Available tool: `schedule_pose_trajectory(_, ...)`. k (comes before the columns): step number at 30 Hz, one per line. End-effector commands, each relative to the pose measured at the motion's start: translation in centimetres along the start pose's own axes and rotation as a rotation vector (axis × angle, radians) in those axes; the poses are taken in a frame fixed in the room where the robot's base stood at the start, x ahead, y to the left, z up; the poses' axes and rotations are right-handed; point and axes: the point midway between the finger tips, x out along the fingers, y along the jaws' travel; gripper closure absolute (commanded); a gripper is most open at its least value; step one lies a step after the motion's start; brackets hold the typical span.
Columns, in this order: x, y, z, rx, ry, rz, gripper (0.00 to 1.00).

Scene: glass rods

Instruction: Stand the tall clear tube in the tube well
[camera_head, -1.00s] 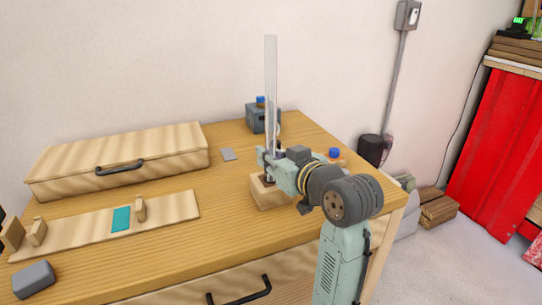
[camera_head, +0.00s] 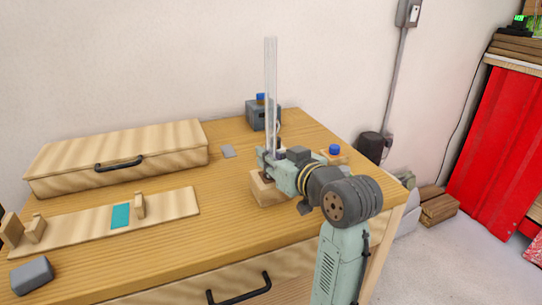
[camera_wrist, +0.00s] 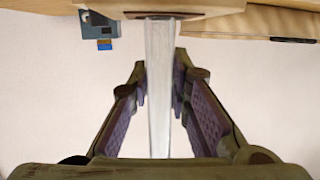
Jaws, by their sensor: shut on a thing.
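The tall clear tube (camera_head: 271,95) stands upright in the head view, rising well above my gripper (camera_head: 272,160). My gripper is shut on the tube's lower part. In the wrist view the tube (camera_wrist: 160,90) runs between the two fingers (camera_wrist: 160,85). The tube well is a wooden block (camera_head: 268,192) on the table directly below my gripper. In the wrist view the tube's lower end meets the edge of the wooden part at the top of the picture. I cannot tell whether the tube's end is inside the hole or just above it.
A blue-grey box with a blue top (camera_head: 262,116) stands behind the gripper. A small wooden piece with a blue knob (camera_head: 334,151) is to its right. A wooden case (camera_head: 120,155) and a wooden rack (camera_head: 100,222) lie left.

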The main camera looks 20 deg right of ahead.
Motion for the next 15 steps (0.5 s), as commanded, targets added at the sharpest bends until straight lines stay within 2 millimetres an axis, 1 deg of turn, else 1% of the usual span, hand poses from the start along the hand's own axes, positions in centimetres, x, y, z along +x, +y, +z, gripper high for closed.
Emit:
schedule_pose_trajectory(3, 0.06, -0.01, 0.3, 0.0, 0.001, 0.0, 1.0)
schedule_pose_trajectory(4, 0.04, -0.01, 0.22, 0.0, 0.001, 0.0, 0.81)
schedule_pose_trajectory(7, 0.04, -0.01, 0.2, 0.0, 0.001, 0.0, 0.74)
schedule_pose_trajectory(15, 0.03, 0.01, 0.22, 0.0, 0.0, 0.0, 0.74)
